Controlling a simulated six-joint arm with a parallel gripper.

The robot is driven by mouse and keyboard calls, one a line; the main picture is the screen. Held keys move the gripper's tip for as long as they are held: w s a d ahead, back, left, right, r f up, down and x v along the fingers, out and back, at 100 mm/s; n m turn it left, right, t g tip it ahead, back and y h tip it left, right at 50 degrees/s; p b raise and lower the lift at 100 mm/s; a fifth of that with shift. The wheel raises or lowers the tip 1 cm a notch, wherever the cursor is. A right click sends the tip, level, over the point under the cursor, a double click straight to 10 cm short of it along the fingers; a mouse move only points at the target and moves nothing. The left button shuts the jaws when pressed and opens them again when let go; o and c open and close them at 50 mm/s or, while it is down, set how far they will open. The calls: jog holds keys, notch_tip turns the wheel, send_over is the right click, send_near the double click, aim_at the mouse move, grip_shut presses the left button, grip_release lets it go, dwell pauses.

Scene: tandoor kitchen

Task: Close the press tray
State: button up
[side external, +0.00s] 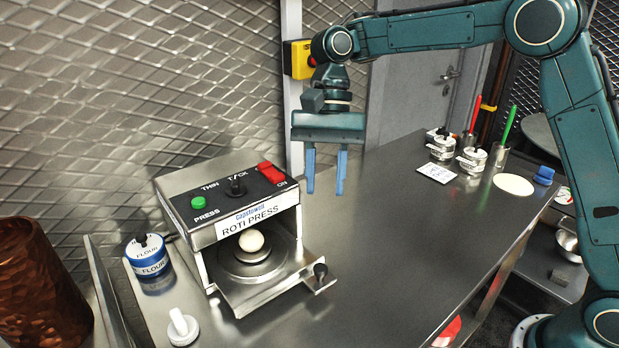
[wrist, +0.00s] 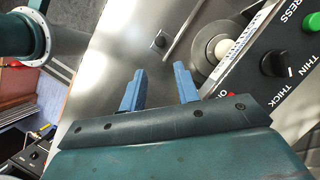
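The roti press (side external: 232,200) is a steel box on the metal counter, with a green button, a black knob and a red switch on top. A pale dough ball (side external: 251,240) sits on the round plate of the press. My gripper (side external: 325,190) is open and empty, pointing down above the counter, to the right of the press and higher than the tray.
Lidded pots (side external: 471,160), a white card (side external: 437,173) and a flat round bread (side external: 514,184) lie on the right. The counter between is clear.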

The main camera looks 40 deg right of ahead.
jog(key=o, duration=0.3)
jog(key=n+t+h, duration=0.3)
jog(key=n, duration=1.1)
send_over(320, 267)
jog(key=shift+r, duration=0.45)
jog(key=shift+m, duration=0.3)
notch_tip(320, 267, down, 14)
jog(key=shift+r, duration=0.1)
dwell(0.4)
jog(key=shift+c, duration=0.2)
grip_shut()
